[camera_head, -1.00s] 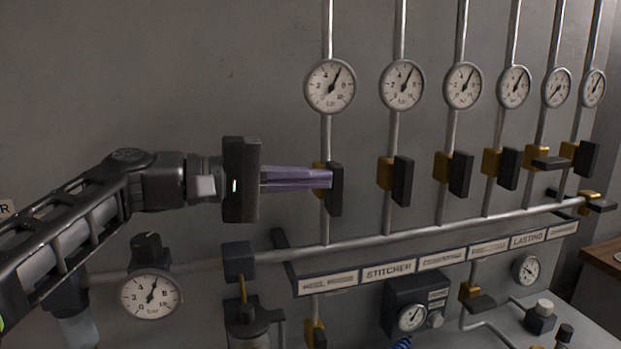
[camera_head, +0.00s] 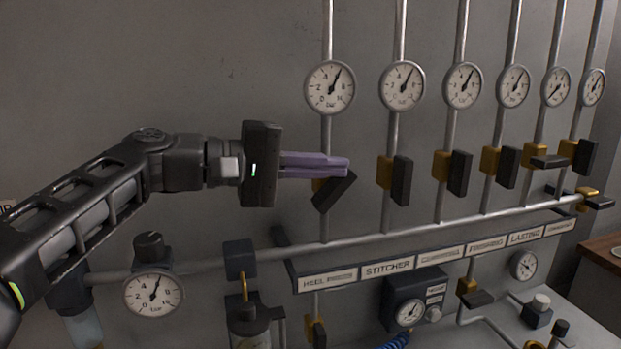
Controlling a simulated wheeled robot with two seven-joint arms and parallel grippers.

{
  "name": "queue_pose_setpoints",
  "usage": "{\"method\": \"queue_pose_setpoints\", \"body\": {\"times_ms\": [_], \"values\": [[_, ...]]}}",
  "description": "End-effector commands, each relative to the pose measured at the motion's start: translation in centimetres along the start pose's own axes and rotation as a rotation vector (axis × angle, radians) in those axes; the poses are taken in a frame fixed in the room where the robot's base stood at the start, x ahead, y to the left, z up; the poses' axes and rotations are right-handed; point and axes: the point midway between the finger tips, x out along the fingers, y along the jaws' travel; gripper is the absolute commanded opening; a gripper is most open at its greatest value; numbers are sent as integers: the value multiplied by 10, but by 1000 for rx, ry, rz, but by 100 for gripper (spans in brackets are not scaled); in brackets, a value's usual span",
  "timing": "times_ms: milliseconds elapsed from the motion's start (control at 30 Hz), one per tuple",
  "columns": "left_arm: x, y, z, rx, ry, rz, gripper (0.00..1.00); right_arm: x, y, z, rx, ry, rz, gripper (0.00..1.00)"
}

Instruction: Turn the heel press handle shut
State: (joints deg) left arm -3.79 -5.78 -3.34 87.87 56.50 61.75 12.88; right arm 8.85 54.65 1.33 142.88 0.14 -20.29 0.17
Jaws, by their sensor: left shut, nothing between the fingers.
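The leftmost valve's black handle (camera_head: 334,194) stands above the label plate that reads HEEL (camera_head: 327,281). It is tilted, its lower end to the left and its upper end to the right. My left gripper (camera_head: 347,167) is shut with nothing held. Its purple fingers lie across the top of this handle and seem to touch its upper end. The fingers hide most of the brass valve body. The gauge (camera_head: 330,87) above it has its needle pointing up and right. My right gripper is not in view.
Other valves stand to the right; the STITCHER one has an upright black handle (camera_head: 402,181). The LASTING line's handle (camera_head: 550,162) lies level. A manifold pipe (camera_head: 400,235) runs below. The wall at upper left is bare.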

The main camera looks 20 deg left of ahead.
Motion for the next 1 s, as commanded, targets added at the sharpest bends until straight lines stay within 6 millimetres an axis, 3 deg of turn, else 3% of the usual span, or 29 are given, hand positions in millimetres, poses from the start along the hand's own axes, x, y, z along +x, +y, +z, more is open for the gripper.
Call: {"method": "queue_pose_setpoints", "body": {"times_ms": [167, 600, 1000], "values": [[8, 8, 0, 4, -1, -141, 0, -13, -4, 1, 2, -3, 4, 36], [24, 6, 0, -1, 0, -134, 0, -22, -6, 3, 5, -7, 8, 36], [24, 4, 0, 0, 1, -133, 0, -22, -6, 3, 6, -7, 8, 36]]}}
